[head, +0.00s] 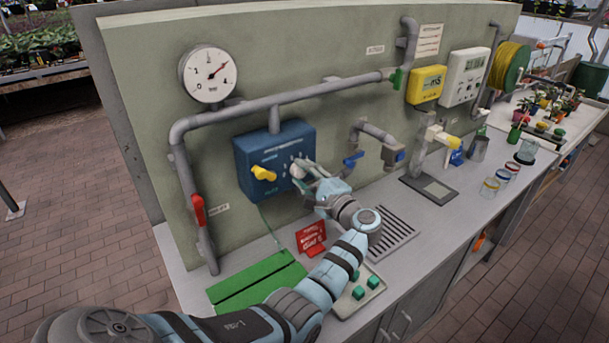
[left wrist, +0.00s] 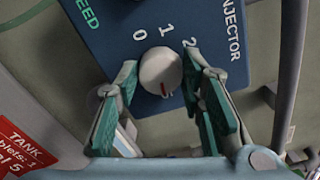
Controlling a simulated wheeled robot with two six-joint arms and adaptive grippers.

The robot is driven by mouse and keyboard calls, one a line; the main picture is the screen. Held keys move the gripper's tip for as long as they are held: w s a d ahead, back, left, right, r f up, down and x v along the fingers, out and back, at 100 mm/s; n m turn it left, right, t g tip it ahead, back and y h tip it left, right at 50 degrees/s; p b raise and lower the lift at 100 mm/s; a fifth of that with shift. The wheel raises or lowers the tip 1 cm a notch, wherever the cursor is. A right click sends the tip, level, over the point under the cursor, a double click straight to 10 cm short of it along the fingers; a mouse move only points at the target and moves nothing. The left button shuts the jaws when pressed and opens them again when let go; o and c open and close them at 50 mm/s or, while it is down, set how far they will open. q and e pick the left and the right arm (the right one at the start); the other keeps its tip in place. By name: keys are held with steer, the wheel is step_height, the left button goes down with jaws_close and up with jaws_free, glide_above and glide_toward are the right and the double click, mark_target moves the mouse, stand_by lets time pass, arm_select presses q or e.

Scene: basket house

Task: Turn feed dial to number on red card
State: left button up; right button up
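The blue feed box (head: 246,150) is fixed to the panel. Its pale round dial (left wrist: 160,72) shows in the left wrist view, beside the digits 0, 1 and 2; other digits are hidden. A red mark on the dial lies at its lower side in that view, away from these digits. My left gripper (head: 304,170) is at the box; in the left wrist view its fingertips (left wrist: 159,70) are on either side of the dial, and I cannot tell if they touch it. The red card (head: 311,237) stands on the counter; its visible part (left wrist: 22,143) shows a 1 and a 5. My right gripper is out of view.
A yellow knob (head: 263,173) sits on the box left of the dial. A red-handled valve (head: 198,210), a blue-handled tap (head: 353,158) and pipes are nearby. A green mat (head: 250,284) and a tray with green blocks (head: 373,290) lie on the counter.

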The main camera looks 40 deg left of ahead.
arm_select(q)
steer(key=o, duration=0.3)
steer(key=shift+o, duration=0.2)
steer(key=shift+d, duration=0.1)
steer(key=v, duration=0.7)
